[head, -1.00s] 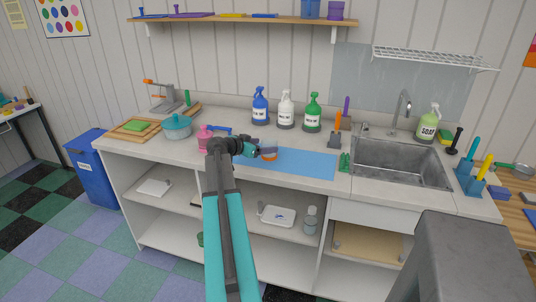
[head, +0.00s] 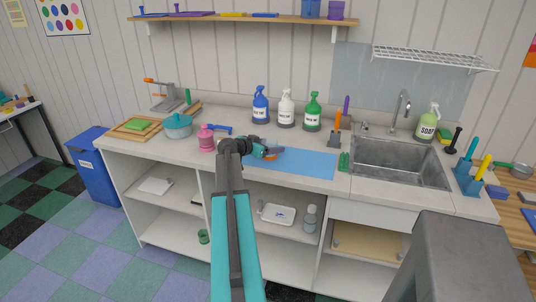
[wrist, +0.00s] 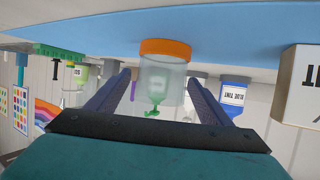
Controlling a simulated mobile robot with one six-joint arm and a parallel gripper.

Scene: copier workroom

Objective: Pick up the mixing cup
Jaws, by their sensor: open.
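The mixing cup (wrist: 162,78) is a clear see-through cup with an orange band at the end on the blue mat (wrist: 100,22). In the head view only a bit of its orange (head: 271,157) shows by my gripper (head: 274,153), on the front left of the mat. My gripper is open. In the wrist view, which looks upside down, the fingers (wrist: 161,88) stand on either side of the cup with gaps showing. I cannot tell whether either finger touches it. A green bottle shows through the cup.
Blue, white and green spray bottles (head: 286,110) stand behind the mat. An upright holder (head: 334,139) and the sink (head: 400,162) are to the right. The mat's right part is clear.

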